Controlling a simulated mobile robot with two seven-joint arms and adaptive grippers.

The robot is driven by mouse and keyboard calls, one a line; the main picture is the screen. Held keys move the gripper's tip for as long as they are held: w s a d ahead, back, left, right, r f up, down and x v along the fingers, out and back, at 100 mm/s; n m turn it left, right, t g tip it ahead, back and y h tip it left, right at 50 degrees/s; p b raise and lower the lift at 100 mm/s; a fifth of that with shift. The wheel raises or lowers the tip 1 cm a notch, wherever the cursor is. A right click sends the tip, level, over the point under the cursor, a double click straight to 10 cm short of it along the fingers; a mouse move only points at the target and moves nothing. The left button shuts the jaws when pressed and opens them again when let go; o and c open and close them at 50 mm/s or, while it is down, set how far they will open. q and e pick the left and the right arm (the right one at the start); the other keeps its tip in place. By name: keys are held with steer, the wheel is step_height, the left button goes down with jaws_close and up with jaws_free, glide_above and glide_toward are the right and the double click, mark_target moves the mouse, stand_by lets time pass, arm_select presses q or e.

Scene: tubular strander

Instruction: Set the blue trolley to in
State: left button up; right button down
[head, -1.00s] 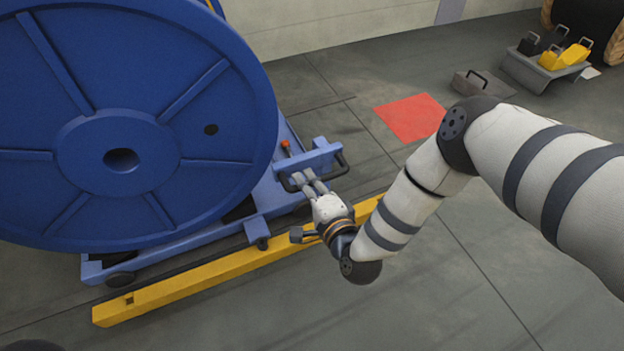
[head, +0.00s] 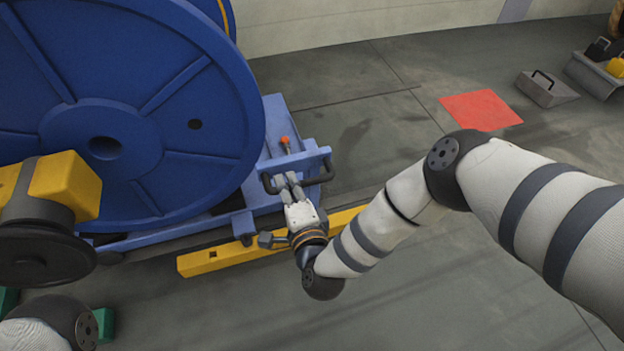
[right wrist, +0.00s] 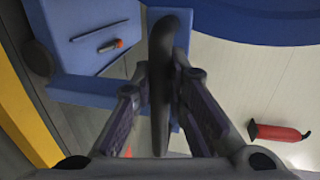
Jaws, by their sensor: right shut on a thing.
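The blue trolley (head: 216,226) carries a large blue reel (head: 150,115) and stands alongside a yellow floor rail (head: 232,256). A black bar handle (head: 325,174) sits on its right end, and it also shows in the right wrist view (right wrist: 163,45). My right gripper (head: 286,183) is shut on this handle; its two fingers flank the bar in the right wrist view (right wrist: 160,88). An orange-tipped lever (head: 285,144) is on the trolley just behind the handle. My left gripper is not in view.
A yellow block with a dark round part (head: 65,187) stands close at the left, in front of the reel. A red floor patch (head: 482,109) and a grey handled block (head: 546,88) lie at the back right. The grey floor in front is clear.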

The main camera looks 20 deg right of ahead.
steer(key=a+b, duration=0.1)
steer(key=a, duration=0.5)
steer(key=shift+a+h, duration=0.3)
steer(key=shift+a, duration=0.05)
steer(key=c, duration=1.6)
jaws_free()
steer(key=shift+o, duration=0.2)
steer(key=shift+a, duration=0.2)
steer(key=shift+s, duration=0.1)
